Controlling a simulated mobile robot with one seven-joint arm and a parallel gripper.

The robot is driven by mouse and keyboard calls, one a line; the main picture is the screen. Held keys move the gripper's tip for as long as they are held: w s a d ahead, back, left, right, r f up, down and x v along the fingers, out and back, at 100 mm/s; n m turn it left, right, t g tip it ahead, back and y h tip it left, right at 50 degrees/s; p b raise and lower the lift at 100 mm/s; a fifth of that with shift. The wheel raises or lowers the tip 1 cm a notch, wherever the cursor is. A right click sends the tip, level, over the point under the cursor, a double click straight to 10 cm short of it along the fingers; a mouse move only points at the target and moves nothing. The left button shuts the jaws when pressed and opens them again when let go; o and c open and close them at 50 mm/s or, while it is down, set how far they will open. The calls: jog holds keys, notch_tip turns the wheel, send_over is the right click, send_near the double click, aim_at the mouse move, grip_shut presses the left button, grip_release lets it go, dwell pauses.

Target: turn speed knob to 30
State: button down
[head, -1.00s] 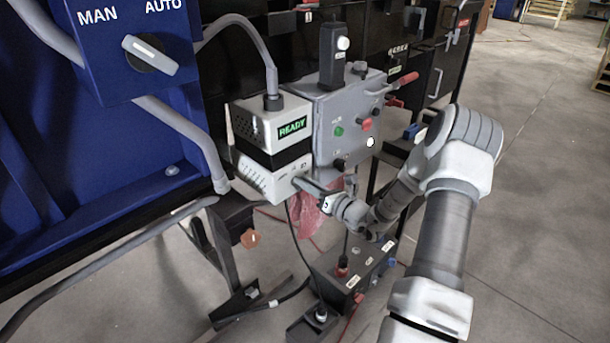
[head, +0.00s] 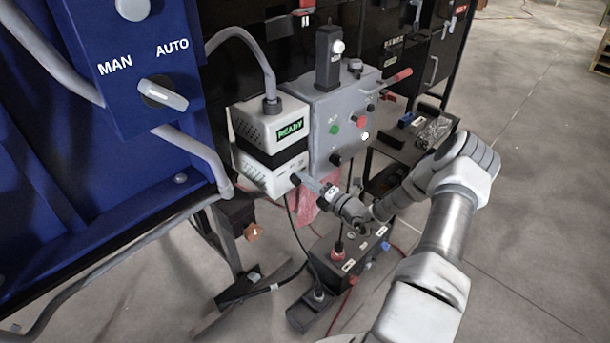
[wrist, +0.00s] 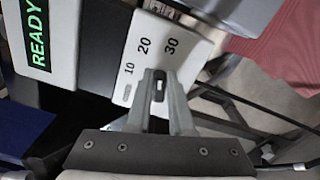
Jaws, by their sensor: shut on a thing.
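The speed knob sits at the lower front of a white box (head: 270,182) with a green READY screen. In the wrist view, the box's white face (wrist: 160,38) has the marks 10, 20 and 30 printed in an arc. My gripper (wrist: 160,80) is shut on the knob (wrist: 158,90), just below these marks; only a small dark part shows between the fingers. I cannot tell which mark the knob points to. In the head view, my gripper (head: 300,179) reaches the box's lower right corner from the right.
A grey control box (head: 345,115) with buttons and a red-handled lever stands right beside the white box. A blue panel (head: 150,60) with a MAN/AUTO switch is at the left. A low dark box (head: 350,255) and cables lie below my arm. Open floor is at the right.

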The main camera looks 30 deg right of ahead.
jog(key=shift+f+m+p, duration=0.15)
jog(key=shift+m+p, duration=0.4)
jog(key=shift+m, duration=0.95)
jog(key=c, duration=0.8)
grip_release()
jog(key=p+v, duration=0.1)
jog(key=v, duration=1.6)
jog(key=shift+s, duration=0.15)
